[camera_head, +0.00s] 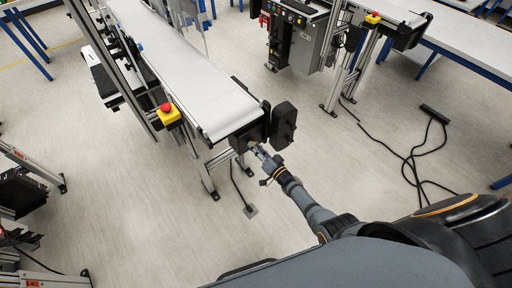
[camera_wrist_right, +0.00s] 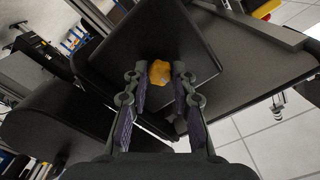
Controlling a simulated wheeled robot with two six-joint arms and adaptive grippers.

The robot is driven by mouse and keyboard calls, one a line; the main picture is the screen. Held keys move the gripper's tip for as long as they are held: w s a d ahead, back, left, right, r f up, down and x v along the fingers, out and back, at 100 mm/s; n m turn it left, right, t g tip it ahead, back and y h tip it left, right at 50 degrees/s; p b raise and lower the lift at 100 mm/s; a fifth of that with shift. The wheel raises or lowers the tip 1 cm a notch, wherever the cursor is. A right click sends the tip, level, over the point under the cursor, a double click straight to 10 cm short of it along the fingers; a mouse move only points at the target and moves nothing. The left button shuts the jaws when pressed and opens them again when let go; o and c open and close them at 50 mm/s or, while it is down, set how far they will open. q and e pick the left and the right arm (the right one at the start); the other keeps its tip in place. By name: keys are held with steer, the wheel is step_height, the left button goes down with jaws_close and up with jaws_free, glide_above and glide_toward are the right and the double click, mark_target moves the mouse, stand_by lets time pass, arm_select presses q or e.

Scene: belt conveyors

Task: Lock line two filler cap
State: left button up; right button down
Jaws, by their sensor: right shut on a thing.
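A small orange-yellow cap (camera_wrist_right: 159,72) sits on a dark square panel (camera_wrist_right: 120,55) in the right wrist view. In the head view only a tiny yellow bit of the cap (camera_head: 252,144) shows, at the near end of a white belt conveyor (camera_head: 190,80). My right gripper (camera_wrist_right: 159,76) has its two fingers on either side of the cap and is shut on it. In the head view the right gripper (camera_head: 257,149) reaches the conveyor's end from below right. My left gripper is not in view.
A black box (camera_head: 283,125) sticks out beside the conveyor's end, close to my right gripper. A yellow block with a red button (camera_head: 168,114) is on its left side. A second conveyor (camera_head: 385,14) stands at the back right. Black cables (camera_head: 408,160) lie on the floor.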

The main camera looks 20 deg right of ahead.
steer(key=shift+f+m, duration=0.1)
steer(key=shift+m, duration=0.3)
steer(key=c, duration=1.1)
jaws_free()
steer(key=v, duration=1.2)
